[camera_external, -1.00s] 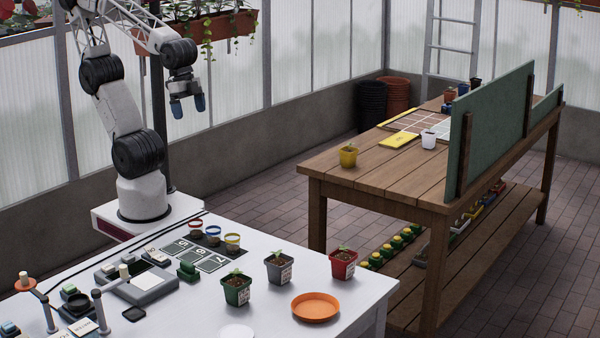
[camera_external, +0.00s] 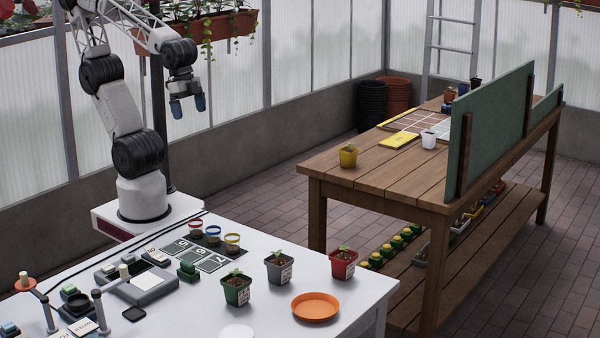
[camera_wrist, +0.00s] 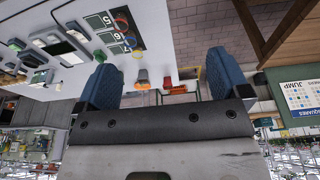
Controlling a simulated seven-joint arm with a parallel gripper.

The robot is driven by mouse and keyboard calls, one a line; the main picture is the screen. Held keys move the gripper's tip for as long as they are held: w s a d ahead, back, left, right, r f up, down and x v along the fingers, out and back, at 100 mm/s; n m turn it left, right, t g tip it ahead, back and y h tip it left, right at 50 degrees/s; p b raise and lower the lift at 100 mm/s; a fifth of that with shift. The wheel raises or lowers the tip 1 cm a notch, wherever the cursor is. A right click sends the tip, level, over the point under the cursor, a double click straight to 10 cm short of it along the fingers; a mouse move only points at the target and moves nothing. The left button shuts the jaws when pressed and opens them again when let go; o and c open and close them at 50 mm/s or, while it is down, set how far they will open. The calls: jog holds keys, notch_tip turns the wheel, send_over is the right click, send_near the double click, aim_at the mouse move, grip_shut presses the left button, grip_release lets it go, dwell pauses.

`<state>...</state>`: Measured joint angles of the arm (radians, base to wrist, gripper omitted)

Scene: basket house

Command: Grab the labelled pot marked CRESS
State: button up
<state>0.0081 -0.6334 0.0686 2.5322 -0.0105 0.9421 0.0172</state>
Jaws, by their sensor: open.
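Three labelled pots with seedlings stand on the white table: a green pot (camera_external: 236,292), a grey pot (camera_external: 278,272) and a red pot (camera_external: 343,268). Each has a pale label whose writing is too small to read, so I cannot tell which is marked CRESS. My gripper (camera_external: 188,106) hangs high above and behind the white table, well away from the pots. Its two blue fingers are apart and empty; they also frame the wrist view (camera_wrist: 162,78), where small objects between them are unclear.
An orange saucer (camera_external: 315,307) lies in front of the pots. The wooden bench (camera_external: 380,180) at right carries a yellow pot (camera_external: 348,156) and a white pot (camera_external: 429,139).

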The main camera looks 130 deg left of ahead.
jog(key=m+g, duration=0.3)
jog(key=m, duration=1.5)
send_over(280, 259)
jog(key=f, duration=2)
jog(key=shift+s+a+f, duration=0.2)
jog(key=shift+s+f, duration=0.15)
jog(key=shift+w+d+f, duration=0.2)
jog(key=shift+w+f, duration=0.05)
jog(key=shift+f, duration=0.15)
